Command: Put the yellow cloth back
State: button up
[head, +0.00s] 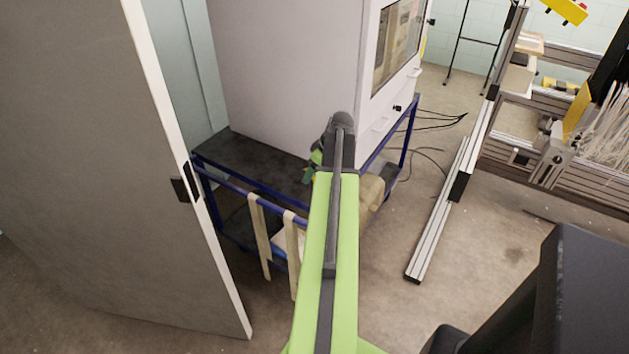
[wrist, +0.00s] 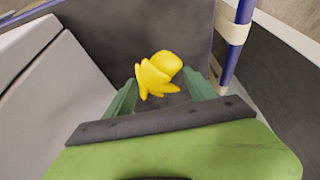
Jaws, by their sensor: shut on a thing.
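The yellow cloth (wrist: 158,75) is a bunched, bright yellow piece between the two green fingers of my gripper (wrist: 163,90) in the wrist view. My gripper is shut on it, over a dark surface. In the head view my gripper (head: 314,168) is mostly hidden behind the end of my arm, above the dark top of the blue-framed cart (head: 245,163). The cloth cannot be made out in the head view. Whether it touches the cart top is unclear.
A large white cabinet (head: 290,70) stands on the cart beside my gripper. Beige straps (head: 259,235) hang over the cart's blue front rail. A grey door (head: 100,170) stands at left. A metal rail (head: 440,215) and a loom-like frame (head: 540,120) are at right, with bare floor between.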

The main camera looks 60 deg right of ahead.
notch_tip(320, 180, down, 3)
jog(key=shift+r+b, duration=0.2)
jog(key=shift+b, duration=0.4)
jog(key=shift+r, duration=0.2)
jog(key=shift+f, duration=0.15)
jog(key=o, duration=1.2)
jog(key=p+v, duration=1.1)
jog(key=shift+w+r, duration=0.15)
jog(key=shift+r, duration=0.2)
jog(key=shift+s+r, duration=0.3)
jog(key=shift+s, duration=0.05)
